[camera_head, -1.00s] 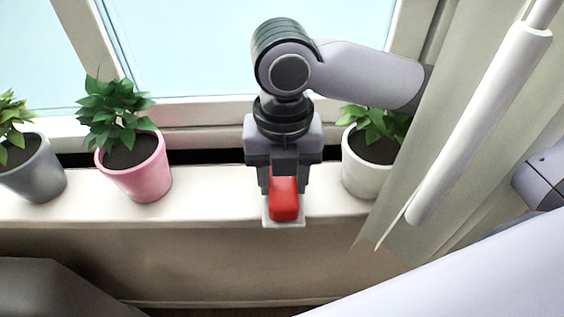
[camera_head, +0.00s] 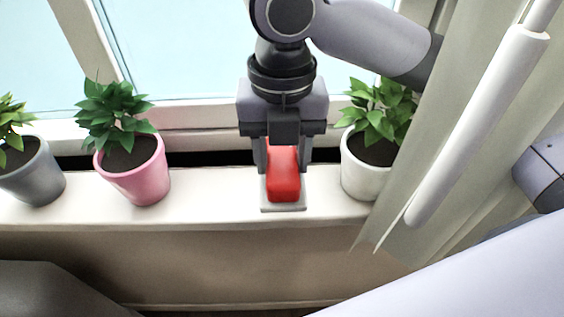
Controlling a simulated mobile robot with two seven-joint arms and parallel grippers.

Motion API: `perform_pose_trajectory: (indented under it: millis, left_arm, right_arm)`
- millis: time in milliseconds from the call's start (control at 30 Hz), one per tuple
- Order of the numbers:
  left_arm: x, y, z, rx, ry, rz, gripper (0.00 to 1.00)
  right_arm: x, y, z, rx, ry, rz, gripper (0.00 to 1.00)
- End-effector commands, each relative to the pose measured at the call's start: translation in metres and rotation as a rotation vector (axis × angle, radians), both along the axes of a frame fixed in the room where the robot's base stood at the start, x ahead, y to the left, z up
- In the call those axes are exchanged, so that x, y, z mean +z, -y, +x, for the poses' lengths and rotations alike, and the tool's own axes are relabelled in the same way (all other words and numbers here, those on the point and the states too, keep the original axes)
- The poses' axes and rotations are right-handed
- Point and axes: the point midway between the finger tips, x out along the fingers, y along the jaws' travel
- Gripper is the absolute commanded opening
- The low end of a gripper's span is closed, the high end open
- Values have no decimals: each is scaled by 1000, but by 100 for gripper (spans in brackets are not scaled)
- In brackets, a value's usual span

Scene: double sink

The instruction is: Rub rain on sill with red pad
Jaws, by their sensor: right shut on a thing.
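The red pad (camera_head: 284,183) has a red block-shaped grip on a flat pale base. My right gripper (camera_head: 283,165) is shut on the red grip from above. The pad is over the white sill (camera_head: 222,196), between the pink pot and the white pot. I cannot tell whether its base touches the sill. No rain drops can be made out on the sill; the part under the pad and gripper is hidden. My left gripper is not in view.
A pink pot (camera_head: 141,177) and a grey pot (camera_head: 35,178) with plants stand on the left of the sill. A white pot (camera_head: 364,172) stands close to the right of the gripper. A pale curtain (camera_head: 455,130) hangs at the right. The window is behind.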

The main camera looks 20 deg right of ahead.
Motion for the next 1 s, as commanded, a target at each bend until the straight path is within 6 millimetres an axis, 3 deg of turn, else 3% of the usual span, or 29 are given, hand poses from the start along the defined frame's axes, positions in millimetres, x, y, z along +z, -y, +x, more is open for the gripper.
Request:
perform_pose_trajectory:
  millis: [367, 733, 1000]
  left_arm:
    - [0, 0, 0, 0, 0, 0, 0]
    - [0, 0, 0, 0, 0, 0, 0]
    - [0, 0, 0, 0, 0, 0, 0]
  right_arm:
    - [3, 0, 0, 0, 0, 0, 21]
    - [30, 0, 0, 0, 2, -1, 21]
    - [33, 0, 0, -1, -1, 0, 21]
